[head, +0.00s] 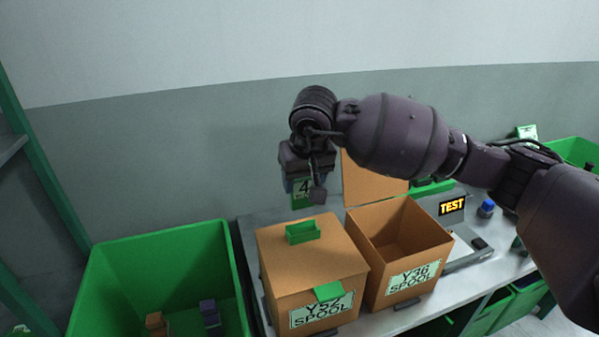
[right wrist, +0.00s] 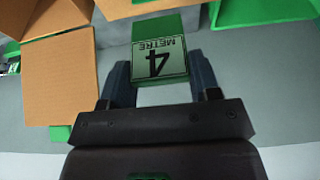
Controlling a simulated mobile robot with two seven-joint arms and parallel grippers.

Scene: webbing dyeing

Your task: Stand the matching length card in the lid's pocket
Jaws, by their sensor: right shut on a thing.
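My right gripper (head: 304,184) is shut on a green-backed length card (head: 303,196). The card's pale face reads "4 METRE" in the right wrist view (right wrist: 160,62), where it sits between the two fingers (right wrist: 163,84). The gripper holds the card in the air, above and behind the green pocket (head: 302,232) on the lid of the closed orange box (head: 308,256). The card and the pocket are apart. This box's label reads "Y52 SPOOL" (head: 321,311). My left gripper is not in view.
An open orange box (head: 411,272) labelled "Y36 SPOOL" stands to the right, its lid raised behind. A green bin (head: 110,268) at left holds small orange and dark items. A device with a "TEST" display (head: 452,206) stands on the grey table (head: 250,218). The wall is behind.

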